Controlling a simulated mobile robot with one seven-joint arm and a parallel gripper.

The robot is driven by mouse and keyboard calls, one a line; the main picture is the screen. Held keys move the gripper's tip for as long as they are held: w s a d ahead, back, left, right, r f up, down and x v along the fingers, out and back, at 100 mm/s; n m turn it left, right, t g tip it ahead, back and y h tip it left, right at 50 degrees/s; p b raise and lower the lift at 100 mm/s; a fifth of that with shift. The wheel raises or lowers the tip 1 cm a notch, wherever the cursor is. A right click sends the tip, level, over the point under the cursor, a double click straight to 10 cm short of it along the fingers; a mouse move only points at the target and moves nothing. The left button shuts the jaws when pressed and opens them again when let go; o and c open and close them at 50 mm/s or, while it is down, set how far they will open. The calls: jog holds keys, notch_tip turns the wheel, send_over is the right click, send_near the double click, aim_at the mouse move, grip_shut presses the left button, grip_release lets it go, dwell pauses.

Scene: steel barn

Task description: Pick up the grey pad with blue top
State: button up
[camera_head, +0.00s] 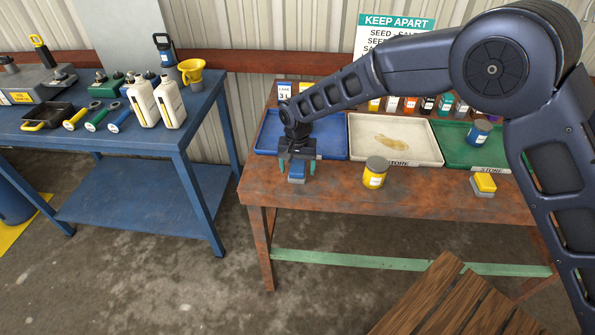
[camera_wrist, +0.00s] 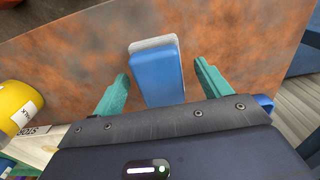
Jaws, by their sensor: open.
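The grey pad with blue top (camera_head: 297,172) lies on the rusty table near its front edge, left of the yellow jar. In the wrist view the pad (camera_wrist: 157,75) shows its blue top and a pale grey rim at the far end. My gripper (camera_head: 297,165) is above the pad. In the wrist view its two green fingers (camera_wrist: 158,85) are open, one on each side of the pad, with a gap on both sides. The pad's near end is partly hidden by the gripper body.
A yellow jar (camera_head: 375,172) and a grey pad with yellow top (camera_head: 484,184) stand on the rusty table (camera_head: 330,195). Behind are a blue tray (camera_head: 330,142), a cream tray (camera_head: 420,153) and a green tray (camera_head: 455,140). The table's front edge is close to the pad.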

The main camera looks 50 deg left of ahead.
aim_at(298, 166)
jog(key=shift+f, duration=0.45)
jog(key=c, duration=1.1)
jog(key=shift+o, duration=0.2)
jog(key=shift+r, duration=0.1)
notch_tip(298, 166, up, 20)
